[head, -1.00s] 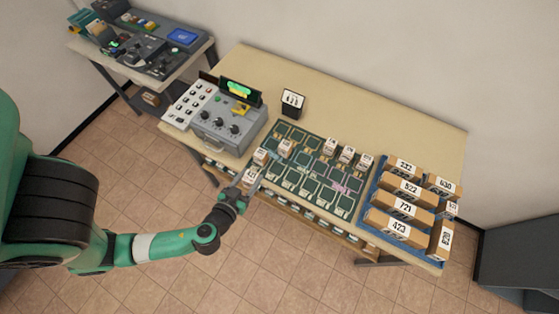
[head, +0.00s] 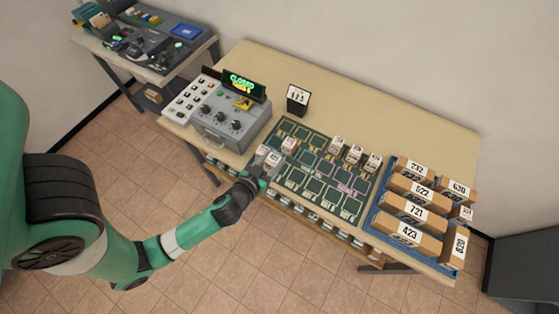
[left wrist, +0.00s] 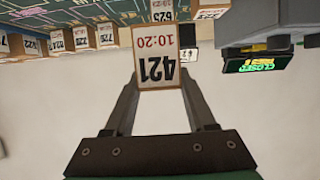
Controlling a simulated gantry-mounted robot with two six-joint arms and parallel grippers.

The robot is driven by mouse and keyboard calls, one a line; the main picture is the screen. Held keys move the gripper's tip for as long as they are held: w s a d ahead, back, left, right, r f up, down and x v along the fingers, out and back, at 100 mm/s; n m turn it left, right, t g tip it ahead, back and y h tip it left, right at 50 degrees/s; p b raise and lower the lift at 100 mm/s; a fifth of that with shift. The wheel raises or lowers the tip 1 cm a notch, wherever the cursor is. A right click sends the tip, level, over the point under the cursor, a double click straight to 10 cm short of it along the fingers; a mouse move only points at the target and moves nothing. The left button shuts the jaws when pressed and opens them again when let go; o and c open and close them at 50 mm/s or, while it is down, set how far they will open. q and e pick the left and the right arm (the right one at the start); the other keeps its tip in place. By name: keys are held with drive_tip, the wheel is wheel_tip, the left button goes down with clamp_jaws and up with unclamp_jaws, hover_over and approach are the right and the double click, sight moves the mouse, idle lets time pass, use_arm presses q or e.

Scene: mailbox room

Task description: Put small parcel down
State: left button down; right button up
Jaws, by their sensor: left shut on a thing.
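My left gripper (head: 260,172) is shut on a small parcel at the near left end of the green sorting board (head: 296,182). In the left wrist view the left gripper (left wrist: 157,95) has a finger on each side of this small parcel (left wrist: 158,62), whose label reads 421 and 10:20, upside down in that picture. The held parcel also shows in the head view (head: 272,161), close to another small parcel (head: 263,150). Whether it touches the board I cannot tell. My right gripper is out of view.
Another small parcel (head: 289,145) stands on the board's left side, and several stand at its back right. A grey control box (head: 225,122) with a lit sign is to the left. A blue tray (head: 372,226) of large parcels is at right. Many board squares are empty.

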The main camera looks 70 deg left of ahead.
sight(278, 158)
use_arm(q)
drive_tip(key=w+a+f+b, duration=0.1)
drive_tip(key=f+b, duration=0.1)
drive_tip(key=f, duration=0.1)
drive_tip(key=w+a+f+b, duration=0.1)
drive_tip(key=f+b, duration=0.1)
drive_tip(key=f, duration=0.1)
drive_tip(key=w+a+f+b, duration=0.1)
drive_tip(key=w+f+b, duration=0.1)
drive_tip(key=f, duration=0.1)
drive_tip(key=shift+a, duration=0.35)
drive_tip(key=shift+f, duration=0.25)
drive_tip(key=shift+s+r, duration=0.1)
drive_tip(key=shift+r, duration=0.1)
drive_tip(key=shift+f, duration=0.1)
drive_tip(key=c, duration=0.7)
unclamp_jaws()
drive_tip(key=shift+f, duration=0.1)
drive_tip(key=o, duration=0.5)
